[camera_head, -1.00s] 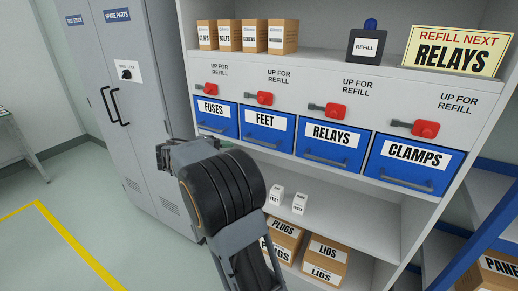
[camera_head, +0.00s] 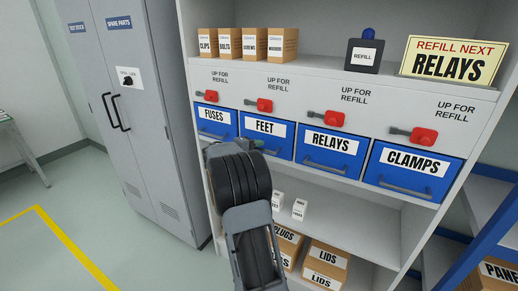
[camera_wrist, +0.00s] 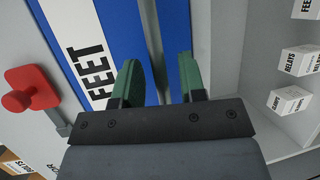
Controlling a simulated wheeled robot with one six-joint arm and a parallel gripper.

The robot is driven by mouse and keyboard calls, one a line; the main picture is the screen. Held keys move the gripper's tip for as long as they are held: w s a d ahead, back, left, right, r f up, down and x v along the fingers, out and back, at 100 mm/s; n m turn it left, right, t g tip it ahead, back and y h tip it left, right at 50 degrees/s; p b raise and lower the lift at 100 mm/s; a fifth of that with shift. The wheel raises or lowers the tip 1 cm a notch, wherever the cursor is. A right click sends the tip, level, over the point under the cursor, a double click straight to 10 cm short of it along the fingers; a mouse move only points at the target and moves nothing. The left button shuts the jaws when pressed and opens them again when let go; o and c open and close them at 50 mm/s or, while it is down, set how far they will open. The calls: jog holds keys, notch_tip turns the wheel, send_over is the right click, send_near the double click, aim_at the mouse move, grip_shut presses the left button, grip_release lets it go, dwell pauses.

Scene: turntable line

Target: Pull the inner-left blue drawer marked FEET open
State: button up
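The blue FEET drawer (camera_head: 284,135) is second from the left in the row, its front level with its neighbours. It also fills much of the wrist view (camera_wrist: 130,20), where its white FEET label appears sideways. Its grey bar handle (camera_wrist: 155,40) runs between the fingers of my gripper (camera_wrist: 158,72). The two green fingers are open, one on each side of the handle, with gaps visible; contact is not evident. In the head view, my arm hides most of the gripper and part of the drawer's lower front. A red lever (camera_head: 264,105) sits above the drawer.
FUSES (camera_head: 230,125), RELAYS (camera_head: 318,158) and CLAMPS (camera_head: 402,181) drawers flank it, each with a red lever above. Small white boxes (camera_head: 299,209) stand on the shelf below. A grey cabinet (camera_head: 165,150) stands at left. A sign (camera_head: 450,58) reads REFILL NEXT RELAYS.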

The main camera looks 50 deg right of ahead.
jog(key=shift+d, duration=0.35)
grip_shut()
dwell(0.4)
